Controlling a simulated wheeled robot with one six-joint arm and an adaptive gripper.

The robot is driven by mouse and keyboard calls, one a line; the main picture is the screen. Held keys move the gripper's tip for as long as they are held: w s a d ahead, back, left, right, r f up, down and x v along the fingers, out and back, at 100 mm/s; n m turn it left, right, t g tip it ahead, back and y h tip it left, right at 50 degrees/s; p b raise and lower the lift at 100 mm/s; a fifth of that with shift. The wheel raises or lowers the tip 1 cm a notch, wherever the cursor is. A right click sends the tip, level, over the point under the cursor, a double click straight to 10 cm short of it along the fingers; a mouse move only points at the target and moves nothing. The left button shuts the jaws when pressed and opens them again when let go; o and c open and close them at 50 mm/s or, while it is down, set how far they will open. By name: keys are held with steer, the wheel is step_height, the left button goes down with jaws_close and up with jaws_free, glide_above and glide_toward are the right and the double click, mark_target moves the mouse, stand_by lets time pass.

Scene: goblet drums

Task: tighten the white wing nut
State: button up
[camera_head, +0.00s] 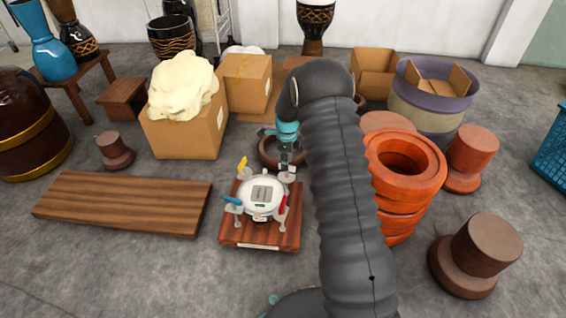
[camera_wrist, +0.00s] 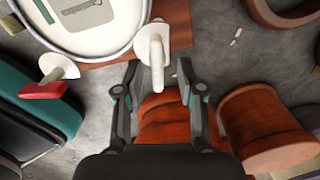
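The white wing nut (camera_wrist: 157,48) shows in the wrist view at the rim of a round white-topped piece (camera_wrist: 90,22). The white nut is hard to make out there.
A red wing nut (camera_head: 282,206), a blue one (camera_head: 232,200) and a yellow one (camera_head: 242,164) sit around the piece. Orange-brown stacked rings (camera_head: 405,170) stand right of my arm. A wooden plank (camera_head: 122,202) lies left. The front left floor is clear.

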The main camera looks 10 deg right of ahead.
step_height(320, 180, up, 11)
stand_by(0.4)
stand_by(0.4)
